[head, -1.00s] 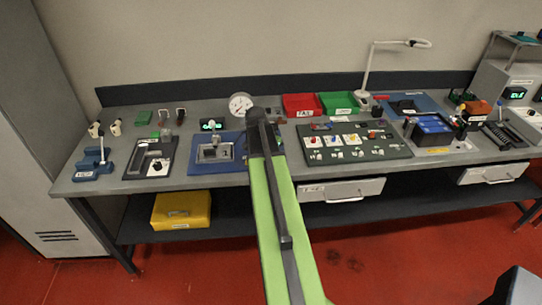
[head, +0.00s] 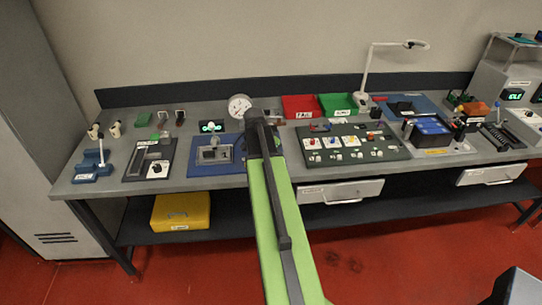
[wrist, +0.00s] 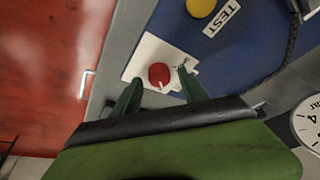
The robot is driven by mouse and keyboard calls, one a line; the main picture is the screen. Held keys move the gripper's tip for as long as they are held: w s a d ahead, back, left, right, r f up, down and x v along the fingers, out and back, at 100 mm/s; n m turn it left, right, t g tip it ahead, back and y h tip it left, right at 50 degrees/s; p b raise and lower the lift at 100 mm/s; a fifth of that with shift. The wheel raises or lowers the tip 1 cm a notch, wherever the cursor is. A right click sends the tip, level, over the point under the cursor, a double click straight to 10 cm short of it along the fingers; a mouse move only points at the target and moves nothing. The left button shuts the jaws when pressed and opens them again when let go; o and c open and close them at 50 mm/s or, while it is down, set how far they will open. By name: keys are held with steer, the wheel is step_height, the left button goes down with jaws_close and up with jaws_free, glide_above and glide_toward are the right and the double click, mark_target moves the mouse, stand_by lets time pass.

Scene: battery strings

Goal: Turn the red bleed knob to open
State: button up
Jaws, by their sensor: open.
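The red bleed knob (wrist: 159,75) shows in the wrist view on a white plate (wrist: 147,52) at the edge of a blue panel. My gripper (wrist: 157,79) is open, with one dark green finger to the left of the knob and one to the right. The knob sits between the fingertips in the picture, with gaps at the sides; I cannot tell their depth or any contact. A pale pointer mark shows at the plate's right side. In the head view my arm covers the knob and my gripper.
The blue panel (wrist: 235,45) carries a TEST label and a yellow round part (wrist: 201,7). A dial gauge (wrist: 308,122) stands to the right; it also shows in the head view (head: 240,106). A dark cable runs at upper right. Boards and bins fill the bench (head: 225,180).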

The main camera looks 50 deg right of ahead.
steer(key=p+v, duration=1.4)
steer(key=v, duration=0.2)
steer(key=shift+r+p, duration=0.4)
steer(key=w+a+f+n+y+b, duration=0.1)
steer(key=w+a+f+n+b, duration=0.15)
steer(key=a, duration=0.65)
steer(key=w+a+f+n+t+b, duration=0.1)
steer(key=w+a+f+n+b, duration=0.15)
steer(key=a, duration=0.55)
steer(key=w+a+f+n+y+b, duration=0.1)
steer(key=w+a+f+b, duration=0.2)
steer(key=a, duration=0.6)
steer(key=s+a+f+n+y, duration=0.1)
steer(key=s+a+n, duration=0.2)
steer(key=a+n, duration=0.2)
steer(key=s+a+f+n+g+y, duration=0.1)
steer(key=s+a+n, duration=0.1)
steer(key=a+n, duration=0.4)
steer(key=a+b, duration=0.1)
steer(key=a, duration=0.3)
steer(key=shift+s+a+f+y, duration=0.15)
steer(key=shift+s+f+y, duration=0.15)
steer(key=shift+s+f, duration=0.1)
